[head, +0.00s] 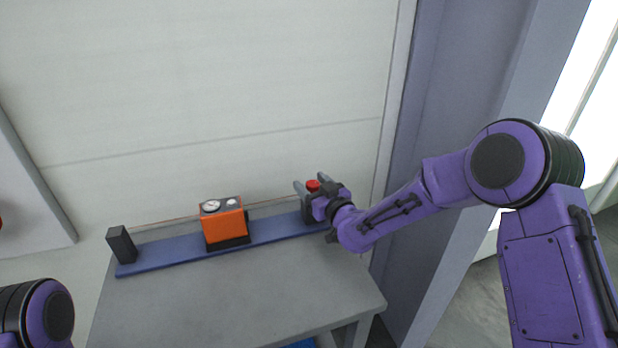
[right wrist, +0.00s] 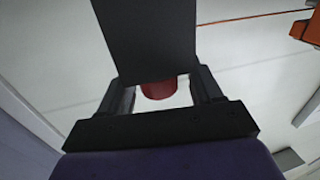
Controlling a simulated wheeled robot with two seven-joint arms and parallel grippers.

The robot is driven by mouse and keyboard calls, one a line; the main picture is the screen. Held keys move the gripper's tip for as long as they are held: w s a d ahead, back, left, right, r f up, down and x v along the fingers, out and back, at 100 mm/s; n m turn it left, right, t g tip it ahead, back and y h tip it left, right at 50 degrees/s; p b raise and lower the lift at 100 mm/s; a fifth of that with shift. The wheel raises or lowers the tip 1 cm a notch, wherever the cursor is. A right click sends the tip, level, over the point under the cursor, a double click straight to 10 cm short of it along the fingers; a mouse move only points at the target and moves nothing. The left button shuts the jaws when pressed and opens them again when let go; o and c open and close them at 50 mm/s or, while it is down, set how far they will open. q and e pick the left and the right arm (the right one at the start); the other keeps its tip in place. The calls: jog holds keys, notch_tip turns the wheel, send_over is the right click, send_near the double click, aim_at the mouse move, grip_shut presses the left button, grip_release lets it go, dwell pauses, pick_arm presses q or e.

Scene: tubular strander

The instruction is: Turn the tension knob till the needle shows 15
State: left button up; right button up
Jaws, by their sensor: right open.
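An orange box (head: 224,226) stands on the blue rail, with a round white dial (head: 211,206) and a smaller round white part (head: 232,202) on top. The needle is too small to read. A red knob (head: 313,185) tops a dark post (head: 307,213) at the rail's right end. I cannot tell which part is the tension knob. My right gripper (head: 312,188) is open at the post, fingers on either side of the red knob. In the right wrist view the red knob (right wrist: 159,90) shows between the fingers, partly hidden by the dark post (right wrist: 148,40). My left gripper is out of view.
The blue rail (head: 165,250) runs along the back of a grey table (head: 250,300). A black block (head: 121,245) stands at its left end. A pale wall (head: 200,90) rises behind. The table's front is clear.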

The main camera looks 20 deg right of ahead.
jog(key=shift+x, duration=0.8)
jog(key=shift+c, duration=0.3)
jog(key=c, duration=0.9)
jog(key=shift+m+h, duration=0.8)
jog(key=shift+h, duration=0.3)
jog(key=shift+d+m+h, duration=0.2)
jog(key=shift+m+h, duration=0.55)
jog(key=shift+h, duration=0.4)
jog(key=shift+d+m+h, duration=0.2)
jog(key=shift+m+h, duration=0.55)
jog(key=shift+h, duration=0.4)
jog(key=o, duration=1)
jog(key=shift+c, duration=0.2)
